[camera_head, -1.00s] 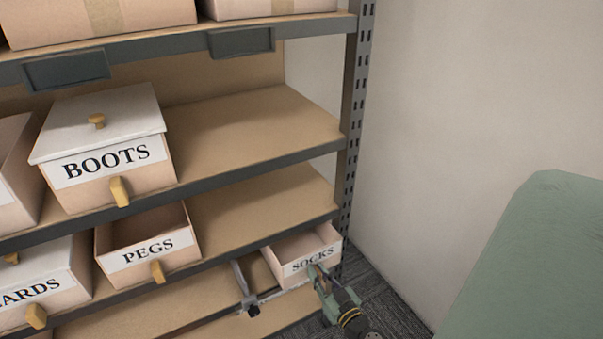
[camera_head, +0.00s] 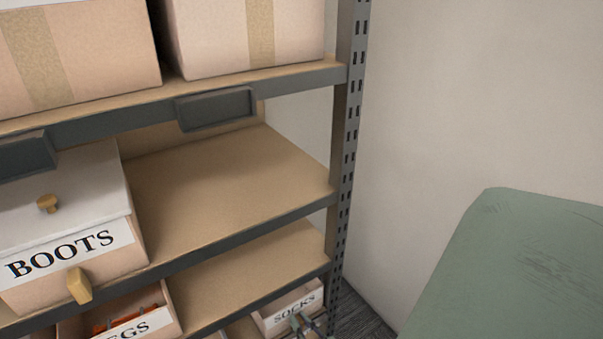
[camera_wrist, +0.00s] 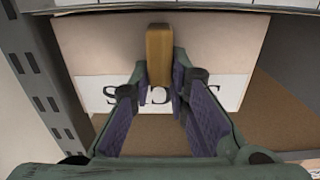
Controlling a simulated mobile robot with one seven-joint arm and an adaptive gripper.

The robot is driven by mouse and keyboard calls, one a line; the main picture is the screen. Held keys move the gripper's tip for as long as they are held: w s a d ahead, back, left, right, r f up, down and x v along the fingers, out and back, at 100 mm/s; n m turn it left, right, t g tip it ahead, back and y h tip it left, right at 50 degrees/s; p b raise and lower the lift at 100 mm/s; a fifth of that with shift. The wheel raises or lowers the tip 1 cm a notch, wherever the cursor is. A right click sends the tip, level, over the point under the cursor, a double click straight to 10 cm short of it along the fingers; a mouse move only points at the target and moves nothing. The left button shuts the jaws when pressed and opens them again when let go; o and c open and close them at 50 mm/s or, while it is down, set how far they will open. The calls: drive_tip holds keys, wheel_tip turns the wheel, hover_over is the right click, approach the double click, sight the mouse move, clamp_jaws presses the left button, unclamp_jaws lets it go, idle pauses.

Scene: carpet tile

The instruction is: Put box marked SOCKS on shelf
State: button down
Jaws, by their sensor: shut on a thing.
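The SOCKS box (camera_head: 288,306) is a pale pink-tan box with a white label, low at the right end of the rack in the head view. It is below the front edge of the shelf that bears the PEGS box, close to the rack's right post. My gripper (camera_head: 304,325) is at its front, partly cut off by the frame. In the wrist view the box front (camera_wrist: 215,50) fills the middle, its label upside down. My gripper (camera_wrist: 160,80) is shut on the box's wooden handle (camera_wrist: 159,55), which hides part of the label. The box's underside is hidden in the head view.
The slotted right post (camera_head: 345,150) stands beside the box. A BOOTS box (camera_head: 70,235) and a PEGS box (camera_head: 125,325) with orange things inside are at left. The middle shelf (camera_head: 230,185) has bare room. A green surface (camera_head: 520,260) is at right.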

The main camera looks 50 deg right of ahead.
drive_tip(key=c, duration=1.5)
unclamp_jaws()
drive_tip(key=shift+c, duration=0.2)
drive_tip(key=shift+s+a+f, duration=0.1)
drive_tip(key=b+v, duration=0.4)
drive_tip(key=v, duration=0.8)
drive_tip(key=shift+b, duration=0.4)
